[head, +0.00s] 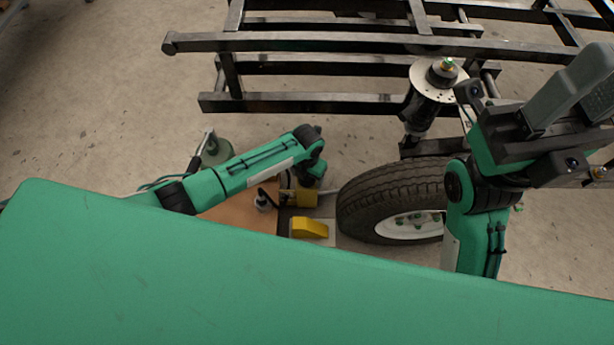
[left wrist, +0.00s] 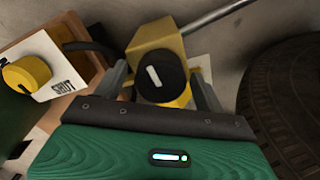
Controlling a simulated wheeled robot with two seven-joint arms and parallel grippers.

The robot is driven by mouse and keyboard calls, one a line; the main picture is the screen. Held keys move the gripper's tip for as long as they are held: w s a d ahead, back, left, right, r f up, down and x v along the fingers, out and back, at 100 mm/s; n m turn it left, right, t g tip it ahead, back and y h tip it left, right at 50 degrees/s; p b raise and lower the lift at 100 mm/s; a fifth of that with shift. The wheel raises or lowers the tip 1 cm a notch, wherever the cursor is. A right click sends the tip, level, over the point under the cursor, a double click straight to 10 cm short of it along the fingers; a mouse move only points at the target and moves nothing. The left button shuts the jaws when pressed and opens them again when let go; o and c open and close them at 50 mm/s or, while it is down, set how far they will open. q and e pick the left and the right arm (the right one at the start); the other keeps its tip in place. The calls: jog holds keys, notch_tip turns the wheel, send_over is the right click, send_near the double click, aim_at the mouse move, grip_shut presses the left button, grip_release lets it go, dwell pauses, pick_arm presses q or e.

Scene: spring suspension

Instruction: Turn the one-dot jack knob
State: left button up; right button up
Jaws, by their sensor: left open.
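A yellow jack block (left wrist: 155,45) carries a round black knob (left wrist: 157,77) with a white bar mark on its face. In the left wrist view, no dot can be made out on it. My left gripper (left wrist: 162,85) is open, with one finger on each side of the knob; I cannot tell whether they touch it. In the head view my left gripper (head: 308,181) reaches down at the yellow jack (head: 306,198), and its fingers are mostly hidden. My right gripper (head: 568,92) is raised at the right, away from the jack; its jaw gap is unclear.
A tyre (head: 390,199) stands just right of the jack. A black steel frame (head: 330,43) with a spring unit (head: 432,85) lies beyond. Left of the jack are a yellow knob (left wrist: 27,74) and a "SHUT" label (left wrist: 64,86). A second yellow block (head: 309,228) sits nearer.

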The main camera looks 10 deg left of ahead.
pick_arm(q)
jog(key=shift+c, duration=0.4)
jog(key=c, duration=0.9)
jog(key=shift+r+n+p, duration=0.1)
jog(key=shift+n+p, duration=0.2)
jog(key=shift+p, duration=0.15)
